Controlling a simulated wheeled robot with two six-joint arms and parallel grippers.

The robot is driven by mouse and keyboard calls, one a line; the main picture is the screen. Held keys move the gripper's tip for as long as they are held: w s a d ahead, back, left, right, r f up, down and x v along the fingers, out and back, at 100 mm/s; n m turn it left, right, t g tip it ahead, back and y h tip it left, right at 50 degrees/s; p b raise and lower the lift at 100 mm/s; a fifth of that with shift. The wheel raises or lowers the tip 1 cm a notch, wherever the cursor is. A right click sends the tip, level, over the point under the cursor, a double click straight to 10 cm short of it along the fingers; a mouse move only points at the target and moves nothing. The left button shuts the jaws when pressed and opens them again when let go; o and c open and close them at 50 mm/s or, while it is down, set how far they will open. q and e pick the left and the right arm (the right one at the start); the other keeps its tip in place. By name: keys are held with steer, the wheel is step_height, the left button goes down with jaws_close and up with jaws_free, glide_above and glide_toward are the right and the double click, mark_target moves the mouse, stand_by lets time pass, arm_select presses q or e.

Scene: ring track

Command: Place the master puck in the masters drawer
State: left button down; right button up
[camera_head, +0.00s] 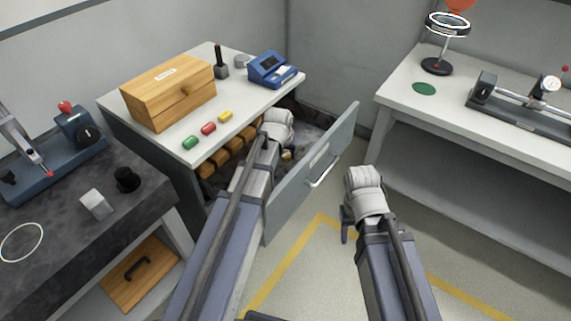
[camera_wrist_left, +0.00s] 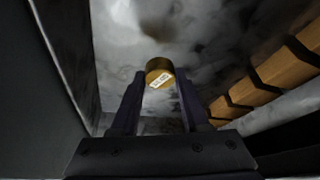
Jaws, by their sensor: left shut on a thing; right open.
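The master puck (camera_wrist_left: 160,71) is a small brass-coloured disc with a white label. My left gripper (camera_wrist_left: 160,92) is shut on it, with one finger on each side, inside the open drawer. In the head view the puck (camera_head: 287,155) shows only as a small brass spot beside my left gripper (camera_head: 284,148). The open drawer (camera_head: 312,172) has a grey front with a bar handle and a mottled grey inside. Whether the puck touches the drawer floor (camera_wrist_left: 200,40) I cannot tell. My right gripper (camera_head: 346,232) is open and empty, outside the drawer front.
Several brown blocks (camera_head: 232,150) line the drawer's left side. A wooden box (camera_head: 168,92), coloured pieces (camera_head: 208,128) and a blue device (camera_head: 274,69) stand on the white cabinet above. A bench (camera_head: 465,110) stands right. The floor (camera_head: 310,265) in front is clear.

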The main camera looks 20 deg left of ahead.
mark_target(285, 158)
arm_select(q)
steer(key=shift+f+b, duration=1.75)
steer(key=shift+f, duration=0.1)
steer(key=shift+f, duration=0.15)
steer(key=shift+c, duration=2)
jaws_free()
steer(key=p+v, duration=1.1)
steer(key=v, duration=0.1)
steer(key=shift+r, duration=0.25)
